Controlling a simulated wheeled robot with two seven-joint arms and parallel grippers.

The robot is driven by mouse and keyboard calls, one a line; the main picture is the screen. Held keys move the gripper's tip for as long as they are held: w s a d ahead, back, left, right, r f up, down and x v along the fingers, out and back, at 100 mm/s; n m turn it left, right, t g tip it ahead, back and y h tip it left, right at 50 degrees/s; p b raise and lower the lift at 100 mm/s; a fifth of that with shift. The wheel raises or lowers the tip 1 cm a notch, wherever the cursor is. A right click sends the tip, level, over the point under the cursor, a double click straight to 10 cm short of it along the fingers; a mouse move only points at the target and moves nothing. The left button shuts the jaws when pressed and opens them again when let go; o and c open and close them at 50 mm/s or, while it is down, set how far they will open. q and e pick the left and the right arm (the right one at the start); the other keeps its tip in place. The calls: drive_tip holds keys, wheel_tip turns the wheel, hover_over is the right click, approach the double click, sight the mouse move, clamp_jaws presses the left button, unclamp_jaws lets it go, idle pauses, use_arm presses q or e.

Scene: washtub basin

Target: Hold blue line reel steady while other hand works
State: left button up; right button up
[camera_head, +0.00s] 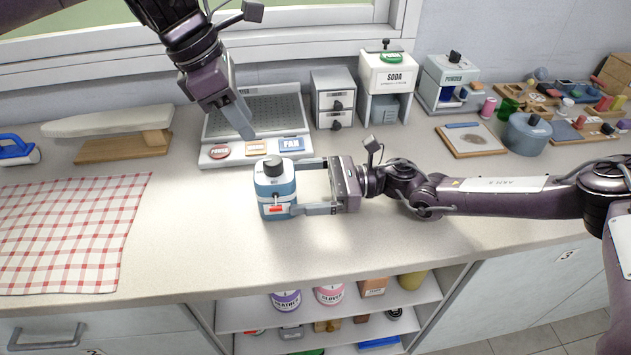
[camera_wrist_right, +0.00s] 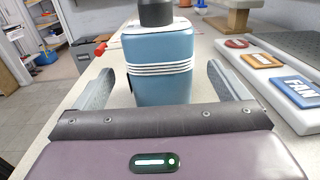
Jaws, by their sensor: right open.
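The blue line reel (camera_head: 275,190) is a blue and white housing with a dark knob on top and a red patch low on its front. It stands upright on the counter. My right gripper (camera_head: 294,187) is open, with its fingers reaching from the right toward either side of the reel. In the right wrist view the reel (camera_wrist_right: 160,65) stands between the open fingers (camera_wrist_right: 160,80), with a gap visible on each side. My left gripper (camera_head: 243,128) hangs above and left of the reel, apart from it; its finger opening is hard to make out.
Behind the reel is a panel with POWER and FAN buttons (camera_head: 220,163). A checked cloth (camera_head: 70,230) lies at left beside a padded board (camera_head: 110,122). A small drawer unit (camera_head: 333,97) and a SODA dispenser (camera_head: 388,72) stand behind. Counter in front is clear.

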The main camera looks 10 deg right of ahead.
sight(276, 187)
drive_tip(key=a, duration=0.5)
drive_tip(key=shift+w+a, duration=0.1)
drive_tip(key=shift+w, duration=0.05)
drive_tip(key=c, duration=1.3)
drive_tip(key=shift+o, duration=0.2)
